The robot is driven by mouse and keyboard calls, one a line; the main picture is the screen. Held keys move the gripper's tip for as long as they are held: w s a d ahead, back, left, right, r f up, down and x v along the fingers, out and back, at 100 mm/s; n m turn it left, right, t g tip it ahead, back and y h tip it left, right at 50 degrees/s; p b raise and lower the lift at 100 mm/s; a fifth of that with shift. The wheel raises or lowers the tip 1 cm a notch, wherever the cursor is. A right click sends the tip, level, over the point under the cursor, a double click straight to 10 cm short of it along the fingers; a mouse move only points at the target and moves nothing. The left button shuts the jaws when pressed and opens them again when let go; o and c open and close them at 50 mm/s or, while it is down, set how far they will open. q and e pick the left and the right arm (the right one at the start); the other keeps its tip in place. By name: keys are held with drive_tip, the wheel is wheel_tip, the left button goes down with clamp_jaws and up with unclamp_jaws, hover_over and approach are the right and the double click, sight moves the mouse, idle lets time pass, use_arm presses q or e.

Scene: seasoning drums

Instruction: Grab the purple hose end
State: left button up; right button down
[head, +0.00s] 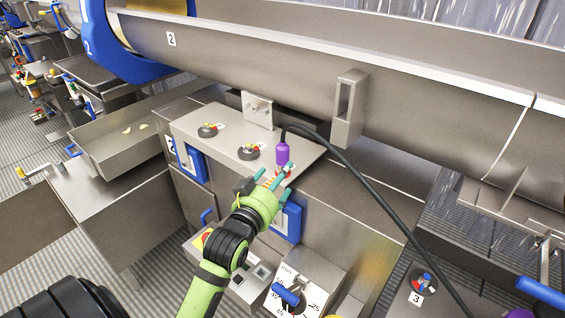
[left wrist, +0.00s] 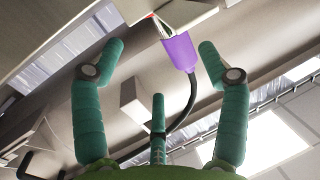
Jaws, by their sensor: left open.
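The purple hose end (head: 282,154) hangs upright over the steel ledge, on a black hose (head: 350,172) that arches up and then runs down to the right. My left gripper (head: 276,172) is just below and in front of it, fingers spread and empty. In the left wrist view the purple hose end (left wrist: 180,51) shows between and beyond the open fingertips of my left gripper (left wrist: 162,48), closer to the right finger. I see no contact, but the exact depth gap is hard to tell. My right gripper is not in view.
The ledge (head: 225,127) carries dark round fittings (head: 249,152) left of the hose end. A large steel drum (head: 300,75) with a bracket (head: 349,108) lies above and behind. A control panel (head: 307,287) stands below right of my arm. A steel tray (head: 112,150) stands left.

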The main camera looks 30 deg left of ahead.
sight(283, 158)
use_arm(q)
drive_tip(key=shift+w+a+r+t, duration=0.3)
drive_tip(key=shift+a+r, duration=0.1)
drive_tip(key=shift+r, duration=0.3)
drive_tip(key=shift+w+a+r, duration=0.1)
drive_tip(key=shift+w+r, duration=0.15)
drive_tip(key=shift+w, duration=0.05)
drive_tip(key=shift+w+a+p, duration=0.15)
drive_tip(key=shift+w+p, duration=0.5)
drive_tip(key=shift+w, duration=0.1)
drive_tip(key=w+p, duration=0.1)
drive_tip(key=w, duration=0.1)
drive_tip(key=w+a, duration=0.1)
drive_tip(key=w, duration=0.1)
drive_tip(key=shift+p, duration=0.4)
drive_tip(key=shift+w+f, duration=0.15)
drive_tip(key=shift+w, duration=0.2)
drive_tip(key=shift+s, duration=0.1)
drive_tip(key=shift+c, duration=0.4)
drive_tip(key=c, duration=1.3)
